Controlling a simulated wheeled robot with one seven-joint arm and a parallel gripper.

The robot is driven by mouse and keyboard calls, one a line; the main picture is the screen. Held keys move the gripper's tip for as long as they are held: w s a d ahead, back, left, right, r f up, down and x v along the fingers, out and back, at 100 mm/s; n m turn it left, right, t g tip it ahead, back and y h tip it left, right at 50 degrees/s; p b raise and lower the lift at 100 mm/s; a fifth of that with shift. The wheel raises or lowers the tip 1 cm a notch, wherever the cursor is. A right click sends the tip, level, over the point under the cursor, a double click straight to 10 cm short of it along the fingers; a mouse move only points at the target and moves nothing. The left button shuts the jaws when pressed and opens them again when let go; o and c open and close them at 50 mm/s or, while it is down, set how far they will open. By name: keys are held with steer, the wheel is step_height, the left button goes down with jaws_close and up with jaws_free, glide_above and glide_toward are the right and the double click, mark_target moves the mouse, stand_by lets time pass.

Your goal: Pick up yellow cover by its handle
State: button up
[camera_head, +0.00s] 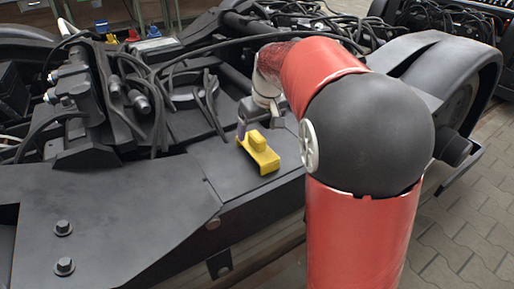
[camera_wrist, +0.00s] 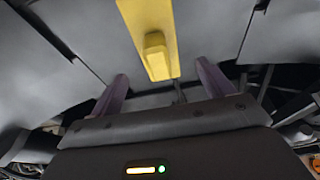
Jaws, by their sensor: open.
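The yellow cover (camera_head: 259,155) lies on the flat dark top of the bogie, with a raised block-like handle (camera_head: 257,141) on it. In the wrist view the yellow cover (camera_wrist: 137,22) runs down from the top edge, with its handle (camera_wrist: 156,52) near its lower end. My gripper (camera_wrist: 161,84) is open and empty. Its two purple fingers stand left and right of the cover's lower end in the picture, with the handle beyond the fingertips. In the head view one fingertip of my gripper (camera_head: 243,130) shows just behind the cover, and my arm hides part of the gripper.
The dark bogie frame (camera_head: 120,220) spreads around the cover, with bolts (camera_head: 63,228) at front left. Black cables (camera_head: 140,85) and a grey connector block (camera_head: 72,82) stand behind and left. Paved floor (camera_head: 450,240) lies at right. Small coloured items (camera_head: 133,35) sit at the far back.

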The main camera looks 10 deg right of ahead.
mark_target(257, 135)
steer(key=b+x, duration=0.1)
steer(key=x, duration=0.5)
steer(key=shift+s+f, duration=0.1)
steer(key=shift+f, duration=0.15)
steer(key=shift+c, duration=0.3)
steer(key=shift+r, duration=0.1)
steer(key=c, duration=1.1)
